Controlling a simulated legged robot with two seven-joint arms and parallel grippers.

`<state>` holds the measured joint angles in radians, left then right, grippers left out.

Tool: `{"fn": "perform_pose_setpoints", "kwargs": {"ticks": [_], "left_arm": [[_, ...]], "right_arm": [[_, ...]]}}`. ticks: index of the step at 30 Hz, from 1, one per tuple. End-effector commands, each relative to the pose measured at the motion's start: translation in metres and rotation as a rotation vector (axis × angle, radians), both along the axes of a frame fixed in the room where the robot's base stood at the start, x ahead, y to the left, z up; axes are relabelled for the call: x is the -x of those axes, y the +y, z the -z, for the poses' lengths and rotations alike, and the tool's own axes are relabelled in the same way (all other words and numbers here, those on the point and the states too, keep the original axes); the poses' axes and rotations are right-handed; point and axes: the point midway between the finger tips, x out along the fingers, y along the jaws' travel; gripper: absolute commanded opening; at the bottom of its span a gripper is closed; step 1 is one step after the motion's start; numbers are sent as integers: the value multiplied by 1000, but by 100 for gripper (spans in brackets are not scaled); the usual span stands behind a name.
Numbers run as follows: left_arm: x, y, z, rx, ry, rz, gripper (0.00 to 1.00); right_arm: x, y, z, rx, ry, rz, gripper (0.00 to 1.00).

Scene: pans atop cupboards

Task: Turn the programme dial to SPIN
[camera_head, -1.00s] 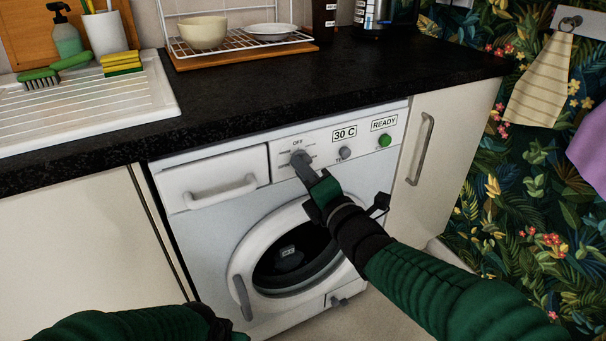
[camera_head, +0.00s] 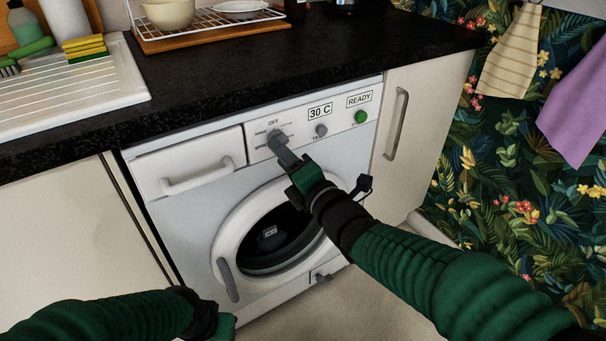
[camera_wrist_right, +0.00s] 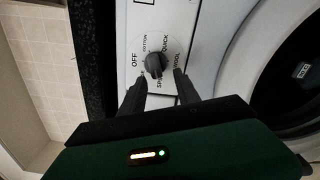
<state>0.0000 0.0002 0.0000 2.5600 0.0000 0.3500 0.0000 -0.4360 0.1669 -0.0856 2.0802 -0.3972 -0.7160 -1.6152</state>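The programme dial (camera_head: 274,135) is a grey knob on the white washing machine (camera_head: 180,215), left of the 30 C label. In the right wrist view the dial (camera_wrist_right: 153,65) sits in a ring of words: OFF, COTTON, QUICK, WOOL and SPIN. SPIN is at the gripper side, partly covered by the knob and finger. My right gripper (camera_wrist_right: 160,77) is open, its two dark fingers apart on either side just short of the knob. It also shows in the head view (camera_head: 284,150), close to the dial. My left gripper (camera_head: 222,325) is low at the bottom edge; its fingers are hidden.
A smaller temperature knob (camera_head: 320,130) and a green button (camera_head: 361,117) are right of the dial. The detergent drawer (camera_head: 190,165) is at left, the round door (camera_head: 228,280) below. The black worktop (camera_head: 290,65) overhangs above.

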Motion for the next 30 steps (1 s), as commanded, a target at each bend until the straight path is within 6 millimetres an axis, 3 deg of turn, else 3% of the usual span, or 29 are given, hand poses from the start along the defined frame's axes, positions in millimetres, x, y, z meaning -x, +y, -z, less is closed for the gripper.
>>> {"fn": "perform_pose_setpoints", "kwargs": {"ticks": [13,15,18,30], "left_arm": [[0,0,-45,0,0,0,36],[-1,0,-12,0,-2,0,36],[1,0,0,0,1,0,36],[0,0,3,0,-1,0,36]], "right_arm": [[106,-74,-5,1,3,2,38],[111,-76,8,-3,-6,-5,38],[119,-81,6,-1,-3,-6,38],[125,-86,1,1,4,-2,38]]}}
